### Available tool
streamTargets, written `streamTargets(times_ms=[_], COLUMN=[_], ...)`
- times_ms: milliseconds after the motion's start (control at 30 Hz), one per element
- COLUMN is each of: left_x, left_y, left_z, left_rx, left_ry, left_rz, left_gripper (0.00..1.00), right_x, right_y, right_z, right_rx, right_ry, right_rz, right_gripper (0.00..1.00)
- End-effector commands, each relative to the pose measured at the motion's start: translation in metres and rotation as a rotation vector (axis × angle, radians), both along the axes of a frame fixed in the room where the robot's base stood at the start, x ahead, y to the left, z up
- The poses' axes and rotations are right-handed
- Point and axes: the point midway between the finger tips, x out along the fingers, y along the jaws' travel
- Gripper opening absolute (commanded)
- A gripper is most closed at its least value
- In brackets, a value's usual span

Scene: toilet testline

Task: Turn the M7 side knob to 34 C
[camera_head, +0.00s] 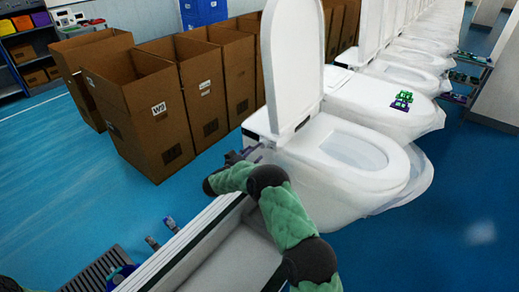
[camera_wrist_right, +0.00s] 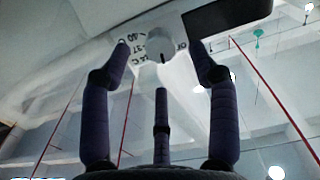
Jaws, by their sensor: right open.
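The white toilet (camera_head: 345,160) nearest me stands with its lid raised. My right gripper (camera_head: 250,153) is at the left side of this toilet, near the lid hinge. In the right wrist view, a pale side knob (camera_wrist_right: 170,74) sits on the white underside, with printed marks that look like 40, 37 and part of OFF. The dark fingers of my right gripper (camera_wrist_right: 160,48) stand apart, one on each side of the knob. I cannot tell whether they touch it. The knob's pointer and a 34 mark are not readable. My left gripper is not in view.
Open cardboard boxes (camera_head: 145,105) stand left of the toilet. A row of more toilets (camera_head: 385,100) runs to the back right, one with a green device (camera_head: 401,100) on it. A pale rail (camera_head: 185,245) lies in front. Blue floor (camera_head: 455,215) is clear on the right.

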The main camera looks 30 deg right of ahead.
Motion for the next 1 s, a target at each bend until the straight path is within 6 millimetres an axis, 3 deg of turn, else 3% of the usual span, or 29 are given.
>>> streamTargets(times_ms=[100, 300, 667, 867, 1000], left_x=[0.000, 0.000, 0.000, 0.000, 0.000], left_y=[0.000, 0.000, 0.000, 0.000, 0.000], left_z=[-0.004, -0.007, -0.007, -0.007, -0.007], left_rx=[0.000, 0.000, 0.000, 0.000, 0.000], left_ry=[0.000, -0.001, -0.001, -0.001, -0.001], left_rz=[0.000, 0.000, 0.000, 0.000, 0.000], left_gripper=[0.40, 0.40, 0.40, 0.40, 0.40], right_x=[0.006, 0.014, 0.015, 0.015, 0.015], right_y=[-0.017, -0.033, -0.037, -0.037, -0.037], right_z=[-0.002, -0.001, 0.000, 0.000, -0.001], right_rx=[0.001, 0.001, 0.000, 0.001, 0.001], right_ry=[0.000, -0.001, 0.000, 0.000, 0.001], right_rz=[-0.001, 0.001, 0.002, 0.002, 0.002], right_gripper=[0.60, 0.60, 0.60, 0.04, 0.04])
